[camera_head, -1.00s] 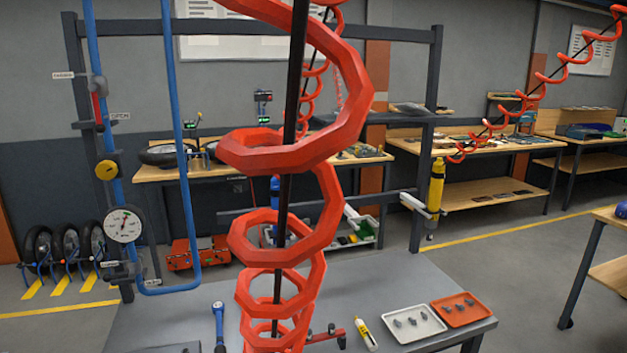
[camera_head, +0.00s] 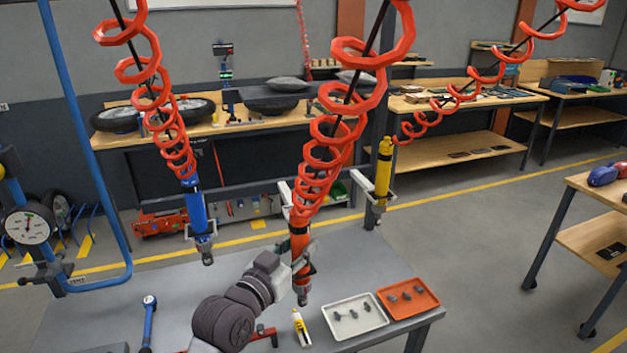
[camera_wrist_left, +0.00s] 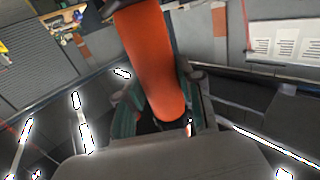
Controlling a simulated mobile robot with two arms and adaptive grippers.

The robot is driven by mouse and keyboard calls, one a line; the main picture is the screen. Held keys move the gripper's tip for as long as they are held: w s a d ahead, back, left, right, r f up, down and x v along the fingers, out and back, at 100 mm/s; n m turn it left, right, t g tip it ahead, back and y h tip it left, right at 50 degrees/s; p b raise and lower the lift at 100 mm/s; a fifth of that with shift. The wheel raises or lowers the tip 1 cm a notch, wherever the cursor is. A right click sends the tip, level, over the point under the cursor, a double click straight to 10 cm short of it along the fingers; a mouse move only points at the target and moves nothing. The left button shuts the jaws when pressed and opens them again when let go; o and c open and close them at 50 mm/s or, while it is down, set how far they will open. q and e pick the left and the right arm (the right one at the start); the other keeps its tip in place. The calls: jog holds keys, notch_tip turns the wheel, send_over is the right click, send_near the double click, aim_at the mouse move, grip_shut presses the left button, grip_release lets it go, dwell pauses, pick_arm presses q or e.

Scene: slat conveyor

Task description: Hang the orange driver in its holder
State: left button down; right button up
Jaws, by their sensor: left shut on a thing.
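The orange driver (camera_head: 299,243) hangs upright, nose down, below a red coiled hose above the grey table. My left gripper (camera_head: 301,262) is shut around its lower body. In the left wrist view the orange driver (camera_wrist_left: 150,65) stands between the two fingers of my left gripper (camera_wrist_left: 165,115). A white holder bracket (camera_head: 285,193) shows just behind and left of the driver's top, partly hidden by the hose. I cannot tell whether the driver touches it. My right gripper is not in view.
A blue driver (camera_head: 195,212) hangs at the left and a yellow driver (camera_head: 383,172) sits in a holder at the right. The grey table (camera_head: 215,300) carries a white tray (camera_head: 338,335), an orange tray (camera_head: 425,303) and a blue-handled tool (camera_head: 149,318). Hoses hang overhead.

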pick_arm(q)
jog(key=w+d+r+m+g+h+p, duration=0.1)
jog(key=w+d+r+h+p, duration=0.15)
jog(key=w+r, duration=0.45)
jog(key=w+a+b, duration=0.3)
jog(key=w+b, duration=0.8)
jog(key=b, duration=0.1)
jog(key=shift+w+y, duration=0.15)
jog(key=shift+y, duration=0.3)
jog(key=shift+a, duration=0.1)
jog(key=shift+a, duration=0.15)
dwell(1.1)
jog(key=shift+f+b, duration=1.65)
jog(key=shift+f, duration=0.1)
dwell(0.4)
dwell(0.7)
